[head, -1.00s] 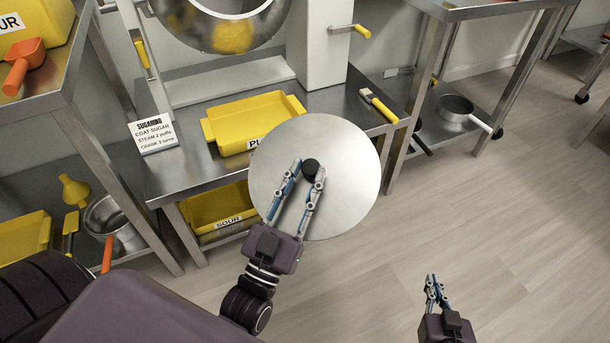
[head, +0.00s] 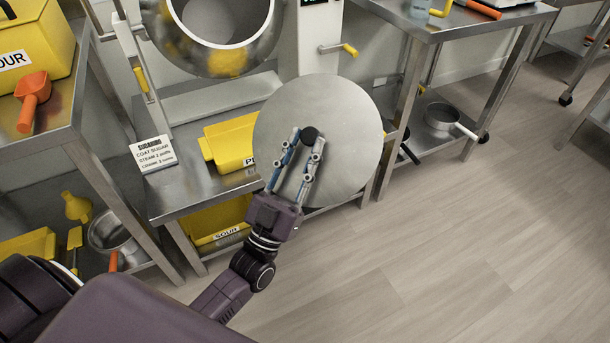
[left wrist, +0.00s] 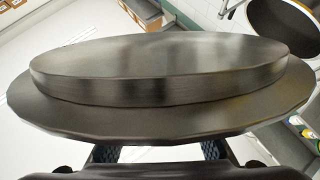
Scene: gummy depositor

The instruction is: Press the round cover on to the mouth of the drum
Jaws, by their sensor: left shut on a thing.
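The round cover is a flat grey metal disc (head: 345,125) with a small black knob (head: 309,135) at its middle. My left gripper (head: 307,142) is shut on the knob and holds the cover in the air in front of the workbench. In the left wrist view, the cover's stepped underside and rim (left wrist: 160,90) fill most of the picture and hide the fingertips. The drum (head: 235,62) is a shiny metal bowl at the top, its round mouth facing me and open. The cover is apart from it, below and to the right. My right gripper is out of view.
A yellow tray (head: 228,147) stands on the steel workbench (head: 180,190), partly behind the cover. A sugaring sign (head: 155,153) stands to its left. A yellow-handled crank (head: 340,48) sticks out right of the drum. The wooden floor (head: 440,250) is clear.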

